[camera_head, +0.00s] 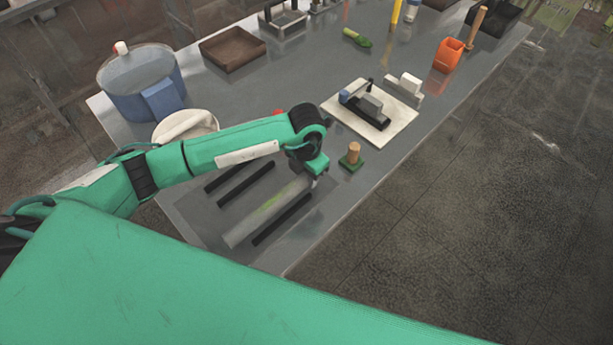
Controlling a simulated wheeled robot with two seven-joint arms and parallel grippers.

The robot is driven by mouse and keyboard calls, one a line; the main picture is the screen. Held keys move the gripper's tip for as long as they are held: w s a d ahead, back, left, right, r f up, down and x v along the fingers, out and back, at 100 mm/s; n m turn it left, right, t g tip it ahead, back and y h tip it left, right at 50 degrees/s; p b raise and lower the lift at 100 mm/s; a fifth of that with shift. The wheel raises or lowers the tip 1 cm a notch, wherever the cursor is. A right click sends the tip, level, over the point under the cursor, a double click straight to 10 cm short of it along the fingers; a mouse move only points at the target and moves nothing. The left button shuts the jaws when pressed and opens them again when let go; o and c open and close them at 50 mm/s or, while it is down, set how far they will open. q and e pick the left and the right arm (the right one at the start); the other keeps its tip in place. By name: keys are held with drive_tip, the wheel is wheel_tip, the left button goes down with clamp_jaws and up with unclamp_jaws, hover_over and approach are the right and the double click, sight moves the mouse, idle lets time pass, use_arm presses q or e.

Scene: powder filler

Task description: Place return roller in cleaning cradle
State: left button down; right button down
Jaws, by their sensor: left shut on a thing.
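A long grey roller (262,216) with a greenish smear lies slantwise at the near end of the table. My left gripper (316,176) is shut on its far right end, partly hidden by its own wrist. Black parallel bars lie on a darker grey patch, which looks like the cleaning cradle. One bar (283,220) is on the right of the roller, and two bars (246,184) (224,177) are on its left. The roller appears over the gap between the middle and right bars; I cannot tell whether it touches them. My right gripper is not in view.
A grey table (345,205) carries a small wooden peg on a green base (352,156), a white board with a device (374,122), a white bowl (186,126), a blue bucket (135,88), a brown tray (232,50) and an orange container (447,56).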

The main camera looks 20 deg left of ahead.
use_arm(q)
wheel_tip(320, 180, down, 2)
drive_tip(key=shift+f+p, duration=0.1)
drive_tip(key=shift+p, duration=0.2)
drive_tip(key=shift+f, duration=0.2)
drive_tip(key=shift+f, duration=0.1)
drive_tip(key=shift+f, duration=0.15)
drive_tip(key=c, duration=0.9)
unclamp_jaws()
drive_tip(key=shift+c, duration=0.2)
